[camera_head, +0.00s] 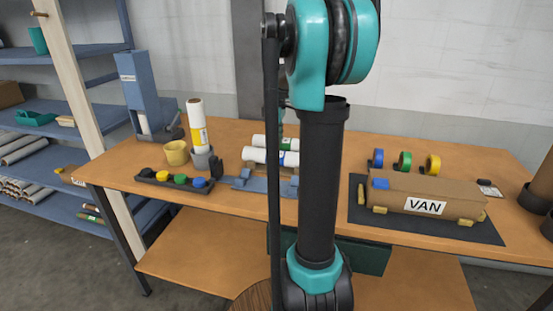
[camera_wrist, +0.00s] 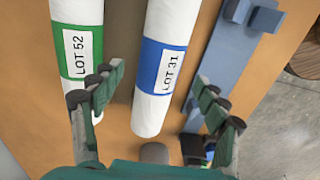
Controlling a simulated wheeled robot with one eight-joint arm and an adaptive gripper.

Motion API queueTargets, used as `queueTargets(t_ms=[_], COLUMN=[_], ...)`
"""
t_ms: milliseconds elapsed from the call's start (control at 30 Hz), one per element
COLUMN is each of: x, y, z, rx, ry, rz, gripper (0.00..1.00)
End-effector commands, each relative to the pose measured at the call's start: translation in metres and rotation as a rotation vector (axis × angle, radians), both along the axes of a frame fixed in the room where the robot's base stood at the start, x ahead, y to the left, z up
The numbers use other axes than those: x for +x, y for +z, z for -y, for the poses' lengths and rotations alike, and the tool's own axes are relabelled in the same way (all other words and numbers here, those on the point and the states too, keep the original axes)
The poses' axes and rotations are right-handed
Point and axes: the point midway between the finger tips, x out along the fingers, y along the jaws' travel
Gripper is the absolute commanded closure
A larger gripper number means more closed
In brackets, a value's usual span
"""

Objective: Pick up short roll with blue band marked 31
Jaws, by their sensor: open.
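The short white roll with a blue band marked LOT 31 (camera_wrist: 165,70) lies in the middle of the wrist view. In the head view it is the front one of two lying rolls (camera_head: 258,156), partly behind my arm. My gripper (camera_wrist: 159,78) is open and empty. Its fingertips appear on either side of the blue-banded roll in the picture, the left one over the gap between the rolls. I cannot tell how far above the roll they are. A white roll with a green band marked LOT 52 (camera_wrist: 75,50) lies beside it on the left.
A blue-grey cradle (camera_wrist: 220,65) stands close on the right in the wrist view.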

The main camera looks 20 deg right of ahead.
Motion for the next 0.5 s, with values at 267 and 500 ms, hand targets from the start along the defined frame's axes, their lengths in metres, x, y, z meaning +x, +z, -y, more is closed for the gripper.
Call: queueTargets(t_ms=[267,500], x=[0.0,-0.001], y=[-0.037,-0.05], z=[0.002,0.002], rx=[0.0,0.0], ry=[0.0,0.0], rz=[0.0,0.0], gripper=[0.26,0.26])
